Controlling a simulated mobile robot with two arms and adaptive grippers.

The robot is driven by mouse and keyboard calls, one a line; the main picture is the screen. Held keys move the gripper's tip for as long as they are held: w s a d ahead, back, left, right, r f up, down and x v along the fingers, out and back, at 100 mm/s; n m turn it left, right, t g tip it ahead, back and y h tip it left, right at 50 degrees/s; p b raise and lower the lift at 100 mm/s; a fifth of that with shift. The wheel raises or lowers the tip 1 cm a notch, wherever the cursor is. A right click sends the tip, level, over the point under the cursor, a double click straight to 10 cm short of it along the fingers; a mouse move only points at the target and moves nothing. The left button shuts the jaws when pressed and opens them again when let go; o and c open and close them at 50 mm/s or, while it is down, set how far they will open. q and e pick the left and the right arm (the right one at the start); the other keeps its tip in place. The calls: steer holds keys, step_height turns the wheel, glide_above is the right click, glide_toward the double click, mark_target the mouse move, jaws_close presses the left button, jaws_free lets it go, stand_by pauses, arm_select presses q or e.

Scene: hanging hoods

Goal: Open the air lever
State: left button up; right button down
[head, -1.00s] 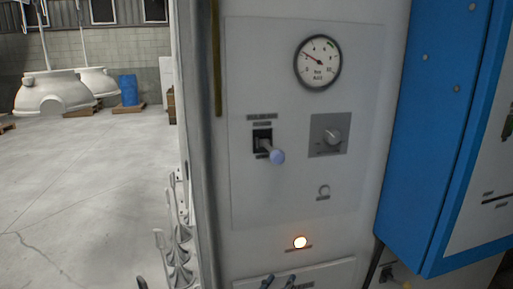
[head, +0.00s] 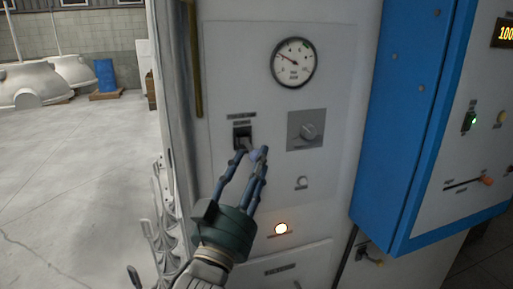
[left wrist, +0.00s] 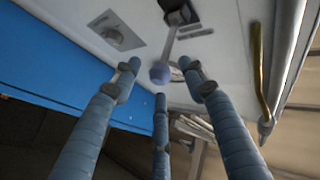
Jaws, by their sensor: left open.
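The air lever is a short metal stem with a blue-grey ball knob (head: 256,155), coming out of a black slot (head: 242,134) on the white panel. In the left wrist view the knob (left wrist: 160,73) and its stem (left wrist: 171,42) hang between the fingers. My left gripper (head: 251,156) has its three fingers spread at the knob, with fingertips just below the slot. The gripper is open, and I cannot tell whether any finger touches the lever. The fingers partly cover the stem in the head view. My right gripper is not in view.
A pressure gauge (head: 293,63) sits above the lever, and a grey rotary knob plate (head: 306,130) is to its right. A blue cabinet (head: 400,120) juts out on the right. Metal hooks line the panel's left edge; open floor (head: 80,190) lies left.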

mark_target(251, 148)
arm_select(q)
steer(key=shift+p+x, duration=0.3)
steer(key=shift+x, duration=1.1)
jaws_close()
steer(key=shift+f, duration=0.1)
